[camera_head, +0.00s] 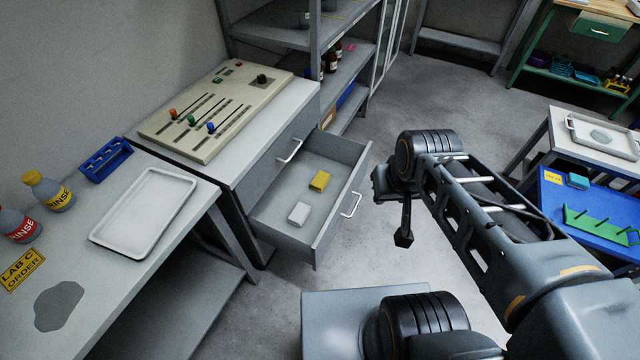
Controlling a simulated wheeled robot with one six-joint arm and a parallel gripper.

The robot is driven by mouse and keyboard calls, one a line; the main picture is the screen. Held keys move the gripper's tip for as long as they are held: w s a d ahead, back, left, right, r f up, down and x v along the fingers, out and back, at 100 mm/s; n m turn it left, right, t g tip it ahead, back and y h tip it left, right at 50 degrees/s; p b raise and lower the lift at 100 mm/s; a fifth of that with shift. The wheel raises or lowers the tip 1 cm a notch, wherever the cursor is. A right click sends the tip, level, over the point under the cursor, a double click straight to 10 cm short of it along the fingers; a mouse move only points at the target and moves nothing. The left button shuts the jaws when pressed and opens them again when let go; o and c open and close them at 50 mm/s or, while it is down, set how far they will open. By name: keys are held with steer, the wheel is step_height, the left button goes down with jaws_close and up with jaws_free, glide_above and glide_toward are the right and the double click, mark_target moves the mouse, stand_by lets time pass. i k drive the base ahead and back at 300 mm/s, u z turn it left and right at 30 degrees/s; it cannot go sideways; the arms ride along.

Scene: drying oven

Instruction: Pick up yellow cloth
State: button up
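A small yellow block-shaped piece (320,180), which looks like the yellow cloth folded up, lies in the open drawer (268,219) toward its back right. A similar white piece (299,213) lies nearer the front left of the same drawer, apart from the yellow one. My gripper (403,238) hangs down over the floor, to the right of the drawer and outside it. It is small and dark here, and I cannot tell whether its fingers are apart. I see nothing held in it.
The open drawer's front has a white handle (351,205) facing my arm. A control panel (215,108) tops the cabinet. The left bench holds a white tray (145,210), a blue rack (105,159) and rinse bottles (48,192). A blue-topped cart (596,215) stands right.

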mark_target(322, 178)
steer(key=z, duration=0.6)
steer(key=i, duration=1.1)
